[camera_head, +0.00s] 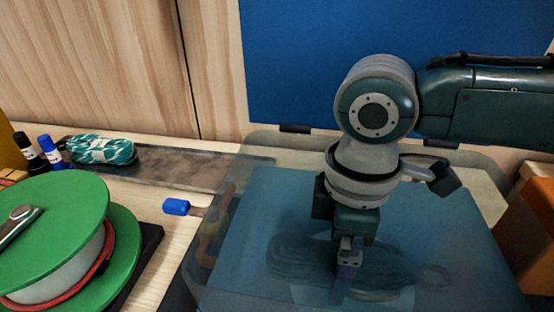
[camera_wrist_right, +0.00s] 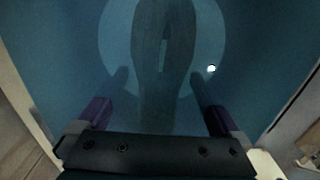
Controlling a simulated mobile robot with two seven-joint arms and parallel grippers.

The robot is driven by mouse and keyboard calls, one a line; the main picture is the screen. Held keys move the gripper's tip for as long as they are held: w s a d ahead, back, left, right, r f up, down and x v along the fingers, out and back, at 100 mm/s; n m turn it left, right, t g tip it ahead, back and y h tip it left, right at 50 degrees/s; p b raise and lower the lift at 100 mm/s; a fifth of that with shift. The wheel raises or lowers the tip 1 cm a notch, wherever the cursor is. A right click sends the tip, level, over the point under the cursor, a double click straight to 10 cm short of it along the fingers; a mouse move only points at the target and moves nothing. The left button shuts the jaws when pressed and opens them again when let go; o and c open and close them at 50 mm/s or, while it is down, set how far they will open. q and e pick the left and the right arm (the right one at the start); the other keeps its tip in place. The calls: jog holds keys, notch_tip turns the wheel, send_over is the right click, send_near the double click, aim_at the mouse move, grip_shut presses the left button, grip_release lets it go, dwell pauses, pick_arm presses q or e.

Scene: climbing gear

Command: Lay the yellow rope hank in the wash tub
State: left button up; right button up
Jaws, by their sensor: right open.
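The wash tub (camera_head: 470,170) is a large see-through blue box at the centre right of the head view. A rope hank (camera_head: 300,255) lies low inside it, and its colour looks dark blue-grey, so I cannot tell if it is yellow. The right wrist view shows the hank as a long loop with a pale band (camera_wrist_right: 164,55). My right gripper (camera_head: 347,270) points down into the tub over the hank. Its purple fingertips (camera_wrist_right: 160,112) are spread, one on each side of the hank's near end. Whether they touch it is unclear. My left gripper is out of view.
A green spool (camera_head: 50,225) stands at the left. Behind it are markers (camera_head: 48,150) and a teal-white rope hank (camera_head: 100,149) on a dark strip (camera_head: 190,170). A blue-ended tool (camera_head: 176,207) lies beside the tub. An orange box (camera_head: 530,225) is at the right.

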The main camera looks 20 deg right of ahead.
notch_tip(320, 180, up, 10)
jog(key=shift+f+p, duration=0.1)
jog(key=shift+p, duration=0.6)
